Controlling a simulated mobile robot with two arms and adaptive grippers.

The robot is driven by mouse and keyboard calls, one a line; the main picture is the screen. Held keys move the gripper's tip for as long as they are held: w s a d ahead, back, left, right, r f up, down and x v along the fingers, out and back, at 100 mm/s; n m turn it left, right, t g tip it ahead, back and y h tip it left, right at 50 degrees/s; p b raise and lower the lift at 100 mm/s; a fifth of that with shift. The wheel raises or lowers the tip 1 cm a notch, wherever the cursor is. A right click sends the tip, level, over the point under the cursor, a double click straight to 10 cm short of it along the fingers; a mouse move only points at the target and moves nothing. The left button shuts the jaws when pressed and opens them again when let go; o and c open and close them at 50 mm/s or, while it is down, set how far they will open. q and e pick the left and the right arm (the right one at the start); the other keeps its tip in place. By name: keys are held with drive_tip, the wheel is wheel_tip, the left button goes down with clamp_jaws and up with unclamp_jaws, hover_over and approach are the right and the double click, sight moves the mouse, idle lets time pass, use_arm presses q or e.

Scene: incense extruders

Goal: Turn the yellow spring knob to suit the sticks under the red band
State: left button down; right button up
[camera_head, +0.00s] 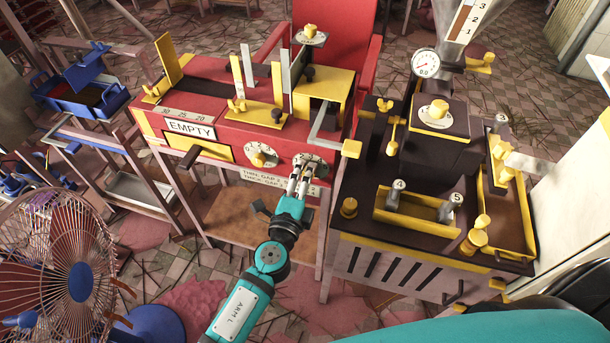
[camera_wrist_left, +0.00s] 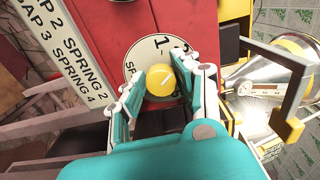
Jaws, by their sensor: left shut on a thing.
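The red machine's front (camera_head: 235,140) carries two white dials with yellow knobs. My left gripper (camera_head: 300,180) is at the right dial (camera_head: 310,163), shut on its round yellow knob (camera_wrist_left: 161,80). In the left wrist view the fingers (camera_wrist_left: 160,84) stand on both sides of the knob, and the dial face (camera_wrist_left: 150,52) shows a 1 and a partly hidden second numeral. The left dial (camera_head: 261,154) is untouched. A white sign (camera_wrist_left: 70,60) pairs GAP 2 with SPRING 2 and GAP 3 with SPRING 4. I cannot make out sticks under a red band. My right gripper is out of view.
A dark machine (camera_head: 350,235) with yellow trim and a gauge (camera_head: 425,63) stands close on the right. A wire-caged fan (camera_head: 80,260) is at lower left. A blue tray (camera_head: 85,105) stands at far left.

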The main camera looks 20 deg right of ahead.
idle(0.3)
use_arm(q)
drive_tip(key=c, duration=1)
unclamp_jaws()
drive_tip(key=shift+o, duration=0.2)
drive_tip(key=v, duration=1.2)
drive_tip(key=shift+w+f, duration=0.1)
